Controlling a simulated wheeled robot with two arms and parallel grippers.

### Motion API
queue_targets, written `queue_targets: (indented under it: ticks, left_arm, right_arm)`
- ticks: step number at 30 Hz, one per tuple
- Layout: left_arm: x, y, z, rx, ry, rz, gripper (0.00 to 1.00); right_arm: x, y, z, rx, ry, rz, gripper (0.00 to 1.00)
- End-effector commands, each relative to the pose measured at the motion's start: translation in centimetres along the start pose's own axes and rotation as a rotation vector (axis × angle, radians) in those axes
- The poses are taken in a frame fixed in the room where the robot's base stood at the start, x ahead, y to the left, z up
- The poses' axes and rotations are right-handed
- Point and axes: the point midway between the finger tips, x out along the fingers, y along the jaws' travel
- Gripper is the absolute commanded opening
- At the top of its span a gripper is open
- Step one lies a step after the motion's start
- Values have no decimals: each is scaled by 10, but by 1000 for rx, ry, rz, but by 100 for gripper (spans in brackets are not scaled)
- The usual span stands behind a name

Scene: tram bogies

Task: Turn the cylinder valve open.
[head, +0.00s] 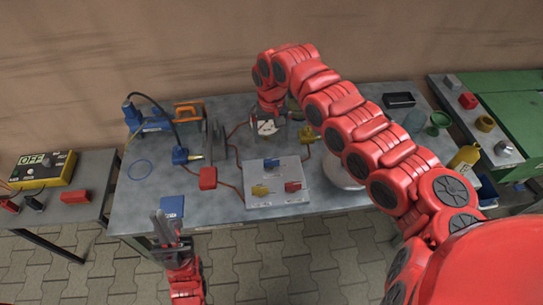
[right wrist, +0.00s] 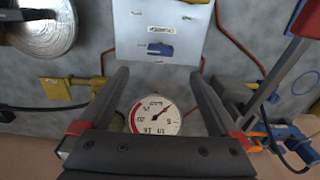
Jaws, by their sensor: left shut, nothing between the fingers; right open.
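A pale panel (head: 262,201) on the table carries a blue handle (head: 271,163), a yellow handle (head: 260,190) and a red handle (head: 293,186). Its labels are too small to read, and I cannot tell which part is the cylinder valve. A round white gauge (right wrist: 155,114) with a needle shows between my right gripper's fingers (right wrist: 158,74) in the right wrist view. That gripper (head: 268,120) is open above the back of the table; touching is not clear. My left gripper (head: 163,222) is shut and empty near the table's front edge.
A silver round object (right wrist: 42,28) is partly hidden behind my right arm in the head view. A blue tool (head: 181,156) with a black cable and a red block (head: 208,178) lie left of the panel. A yellow box with an OFF display (head: 42,168) stands far left.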

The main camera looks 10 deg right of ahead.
Motion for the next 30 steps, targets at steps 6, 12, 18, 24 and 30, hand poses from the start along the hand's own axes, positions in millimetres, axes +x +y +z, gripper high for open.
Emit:
queue_targets:
  ticks: [6,12,18,24,30]
  left_arm:
    - [16,-1,-3,0,0,0,0]
    - [22,-1,-4,0,0,0,0]
    - [23,-1,-4,0,0,0,0]
    - [24,-1,-4,0,0,0,0]
    - [23,-1,-4,0,0,0,0]
  right_arm:
    - [51,-1,2,-2,-7,1,98]
    - [94,-2,2,-3,-5,-1,98]
    - [118,-1,1,-1,-2,-2,98]
    - [123,-1,0,-2,1,0,98]
    - [122,0,0,-2,1,-1,90]
